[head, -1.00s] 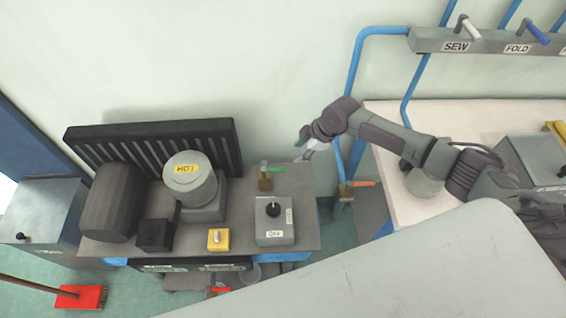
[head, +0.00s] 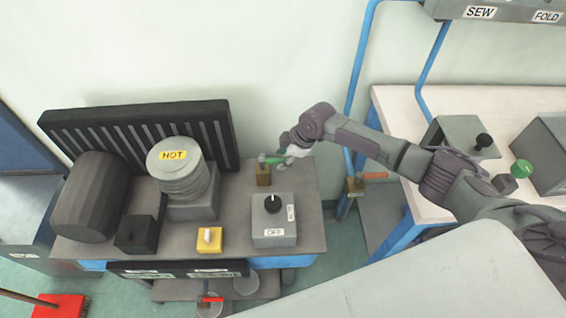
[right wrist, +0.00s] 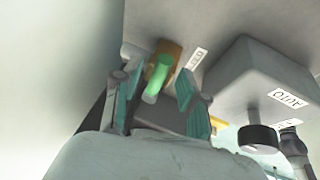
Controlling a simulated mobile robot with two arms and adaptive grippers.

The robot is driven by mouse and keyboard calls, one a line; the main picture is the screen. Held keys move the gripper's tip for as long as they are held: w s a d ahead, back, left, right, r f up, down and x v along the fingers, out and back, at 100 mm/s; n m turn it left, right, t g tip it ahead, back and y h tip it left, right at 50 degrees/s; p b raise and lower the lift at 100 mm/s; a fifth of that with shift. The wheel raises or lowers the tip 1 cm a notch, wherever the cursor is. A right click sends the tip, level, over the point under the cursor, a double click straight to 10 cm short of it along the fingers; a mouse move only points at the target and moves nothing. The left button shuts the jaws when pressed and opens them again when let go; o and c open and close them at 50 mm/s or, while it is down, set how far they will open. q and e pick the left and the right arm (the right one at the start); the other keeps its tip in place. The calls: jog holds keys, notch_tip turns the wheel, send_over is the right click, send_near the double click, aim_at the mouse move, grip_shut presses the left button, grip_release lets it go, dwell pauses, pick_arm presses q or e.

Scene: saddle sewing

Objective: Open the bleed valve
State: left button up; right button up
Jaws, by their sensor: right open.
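A small brass valve (head: 263,178) with a green lever handle (head: 272,159) stands at the back right of the machine bench. In the right wrist view its green handle (right wrist: 156,80) lies between my finger pads, with the brass body (right wrist: 170,52) behind it. A small label (right wrist: 197,58) beside it is too blurred to read surely. My right gripper (head: 290,153) is open at the handle's right end; it also shows in the right wrist view (right wrist: 159,98), its pads on either side of the handle. Contact cannot be told. My left gripper is out of view.
A grey switch box (head: 274,230) marked OFF stands in front of the valve. A cylinder marked HOT (head: 176,160) and a yellow switch (head: 210,240) are to the left. A red-handled valve (head: 211,300) is below the bench.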

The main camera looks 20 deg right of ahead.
dwell(0.3)
jog(key=shift+f, duration=0.1)
grip_shut()
